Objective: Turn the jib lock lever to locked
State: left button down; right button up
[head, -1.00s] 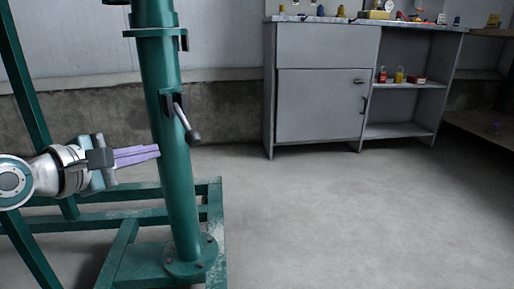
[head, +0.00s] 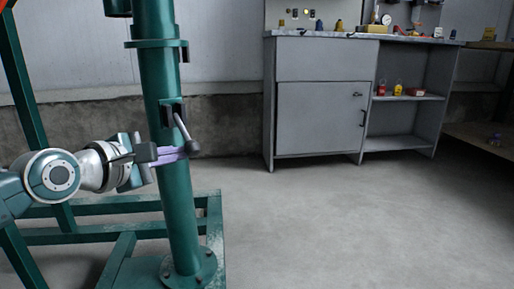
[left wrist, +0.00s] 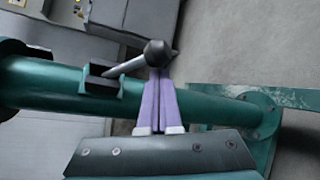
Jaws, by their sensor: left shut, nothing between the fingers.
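The jib lock lever (head: 184,129) is a grey rod with a dark ball knob (head: 192,147), on a dark bracket on the green column (head: 177,206). It slants down and to the right in the head view. My left gripper (head: 184,153) is shut and empty, its purple fingers at the height of the knob. In the left wrist view the fingertips (left wrist: 160,74) meet the knob (left wrist: 157,53) in the picture; whether they touch it I cannot tell. The lever's rod (left wrist: 125,67) runs left from the knob to the bracket (left wrist: 100,80). My right gripper is not in view.
The green base frame (head: 130,203) surrounds the column's foot. A grey cabinet (head: 316,118) with a bench top stands behind to the right, with small items on its top and shelf. The concrete floor (head: 330,220) between is clear.

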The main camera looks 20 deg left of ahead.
pick_arm(q)
notch_tip(320, 180, up, 9)
jog(key=d+n+g+h+p, duration=0.1)
jog(key=n+g+h+p, duration=0.4)
jog(key=p, duration=1.1)
jog(key=shift+s+d+n+h, duration=0.3)
jog(key=shift+s+n+h, duration=0.15)
jog(key=shift+n, duration=0.95)
jog(key=shift+r, duration=0.1)
